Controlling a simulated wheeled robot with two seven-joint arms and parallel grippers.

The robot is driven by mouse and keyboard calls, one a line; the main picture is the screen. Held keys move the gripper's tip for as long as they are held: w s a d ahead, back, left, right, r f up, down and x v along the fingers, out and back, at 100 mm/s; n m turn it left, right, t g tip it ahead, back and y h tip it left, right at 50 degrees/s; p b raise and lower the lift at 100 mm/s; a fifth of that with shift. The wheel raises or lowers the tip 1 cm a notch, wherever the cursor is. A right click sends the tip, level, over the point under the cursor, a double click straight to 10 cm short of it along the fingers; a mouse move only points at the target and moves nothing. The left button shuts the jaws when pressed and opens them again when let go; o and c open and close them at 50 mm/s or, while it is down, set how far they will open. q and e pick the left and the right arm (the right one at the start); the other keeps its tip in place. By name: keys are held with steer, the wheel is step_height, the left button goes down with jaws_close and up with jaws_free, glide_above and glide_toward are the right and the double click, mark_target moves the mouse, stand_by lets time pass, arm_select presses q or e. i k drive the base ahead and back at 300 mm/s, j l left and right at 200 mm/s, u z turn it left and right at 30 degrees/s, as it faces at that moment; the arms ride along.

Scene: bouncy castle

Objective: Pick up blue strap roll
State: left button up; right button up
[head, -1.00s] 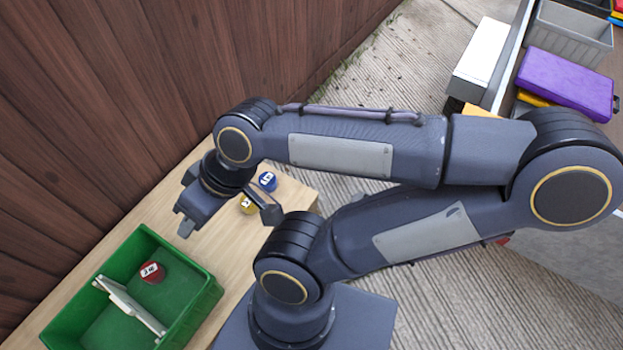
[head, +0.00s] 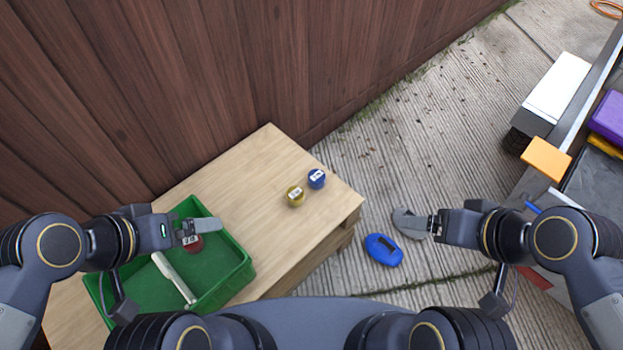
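The blue strap roll (head: 317,178) stands on the wooden table, near its right end. It has a white label on top, and no gripper touches it. A yellow roll (head: 295,196) stands just left of and below it. My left gripper (head: 205,230) is over the green bin, by the red roll (head: 192,244), which it partly covers. My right gripper (head: 415,223) is off the table to the right, over the paved ground, with nothing visible in it. Both grippers are seen edge-on, so their finger gaps do not show clearly.
A brown fence (head: 200,90) stands behind the table. A blue oval object (head: 383,250) lies below my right gripper. A cluttered surface with a purple case (head: 608,118) is at right.

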mark_target(317, 178)
steer(key=k+j+u, duration=0.7)
steer(key=j+u, duration=0.25)
steer(key=l+z, duration=0.1)
steer(key=z, duration=1.15)
steer(key=i+l+u, duration=0.15)
steer(key=u, duration=1.2)
steer(key=i+l+u, duration=0.1)
steer(key=l+u, duration=0.35)
steer(key=l, duration=0.3)
steer(key=l+u, duration=0.5)
steer(key=l, duration=0.2)
steer(key=k+l, duration=0.1)
steer(key=l, duration=0.85)
steer(key=k+u, duration=0.05)
